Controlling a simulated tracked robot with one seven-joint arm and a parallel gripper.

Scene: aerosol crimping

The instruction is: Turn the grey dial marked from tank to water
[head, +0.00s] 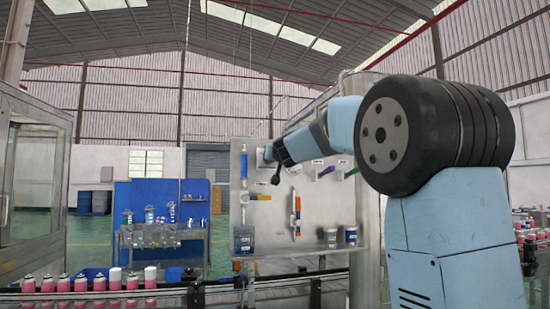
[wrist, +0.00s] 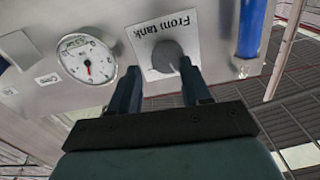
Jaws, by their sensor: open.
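The grey dial (wrist: 167,56) sits on a white label plate (wrist: 145,34) marked "From tank" on the panel, upside down to the wrist view. A narrow ridge or pointer on it shows toward its lower right; where it points among the markings is not legible. My gripper (wrist: 158,80) is open, with its two fingers apart, one on each side of the dial's lower edge in the wrist view. I cannot tell whether either finger touches it. In the head view my gripper (head: 273,168) is at the upper left of the grey panel (head: 325,215) and hides the dial.
A round gauge (wrist: 87,59) is left of the dial in the wrist view, and a blue tube (wrist: 252,28) is at right. In the head view an orange-and-white tool (head: 296,214) hangs on the panel. Cups (head: 351,236) stand low on it. Pink bottles (head: 97,282) line a conveyor.

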